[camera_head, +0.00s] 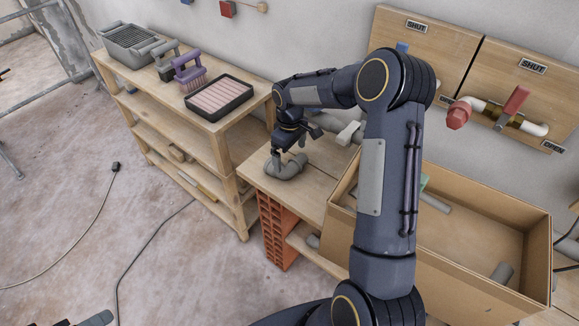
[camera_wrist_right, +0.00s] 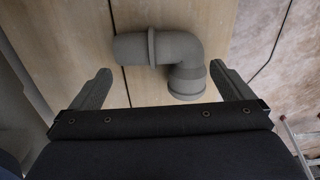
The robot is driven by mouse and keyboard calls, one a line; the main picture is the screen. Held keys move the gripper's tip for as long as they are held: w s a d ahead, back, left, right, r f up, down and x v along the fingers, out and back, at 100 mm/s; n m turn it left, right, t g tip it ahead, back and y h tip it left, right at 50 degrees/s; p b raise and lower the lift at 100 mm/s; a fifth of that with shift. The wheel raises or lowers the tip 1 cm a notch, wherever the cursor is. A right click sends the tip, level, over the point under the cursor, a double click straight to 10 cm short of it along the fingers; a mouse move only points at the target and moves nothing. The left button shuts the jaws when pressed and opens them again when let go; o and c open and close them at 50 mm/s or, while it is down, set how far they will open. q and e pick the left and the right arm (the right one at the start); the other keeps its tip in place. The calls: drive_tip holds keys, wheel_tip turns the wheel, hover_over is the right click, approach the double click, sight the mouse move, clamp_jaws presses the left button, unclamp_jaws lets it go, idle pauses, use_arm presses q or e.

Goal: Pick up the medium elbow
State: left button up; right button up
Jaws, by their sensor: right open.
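The grey elbow pipe (camera_head: 286,169) lies on the wooden bench top, below the fingers of my right gripper (camera_head: 289,147). In the wrist view the elbow (camera_wrist_right: 176,48) shows its bend, one collar at the upper left and a socket end pointing down. My right gripper (camera_wrist_right: 160,70) is open in that view, with one finger on each side of the elbow. It holds nothing, and I cannot tell whether a finger touches the pipe. A dark part at the bottom left edge of the head view looks like the tip of my left gripper (camera_head: 96,319); its fingers are mostly cut off.
A cardboard box (camera_head: 474,279) with grey pipe pieces stands right of the elbow, partly behind my right arm. A wooden shelf (camera_head: 226,126) at the left carries a grey crate (camera_head: 133,44), brushes and a black tray (camera_head: 219,98). Cables lie on the floor.

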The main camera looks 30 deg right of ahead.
sight(291, 162)
wheel_tip(291, 162, down, 5)
drive_tip(key=shift+d+r, duration=0.1)
drive_tip(key=shift+r, duration=0.1)
drive_tip(key=shift+c, duration=0.3)
drive_tip(key=c, duration=0.6)
drive_tip(key=shift+r, duration=0.15)
